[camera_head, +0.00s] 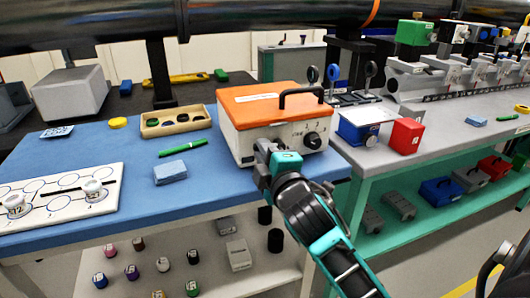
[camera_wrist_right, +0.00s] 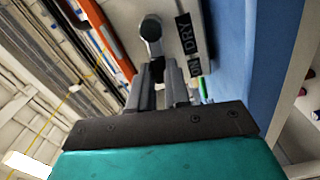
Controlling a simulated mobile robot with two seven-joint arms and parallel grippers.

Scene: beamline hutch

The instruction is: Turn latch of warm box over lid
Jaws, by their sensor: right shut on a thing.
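The warm box (camera_head: 245,138) is a white box with an orange lid (camera_head: 262,104) and a black handle on top, at the right end of the blue table. The lid lies closed on it. My right gripper (camera_head: 264,150) is at the lower front of the box. In the wrist view its fingers (camera_wrist_right: 162,85) are shut on a dark grey latch (camera_wrist_right: 150,30) with a rounded end, beside the orange lid edge and a black "DRY" label. In the head view the gripper hides the latch. My left gripper is not in view.
A black dial (camera_head: 312,140) sits on the box front, right of my gripper. A blue block (camera_head: 170,172), a green pen (camera_head: 183,148) and a wooden tray (camera_head: 160,130) lie left of the box. A blue box (camera_head: 357,133) and a red box (camera_head: 407,136) stand on the grey table.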

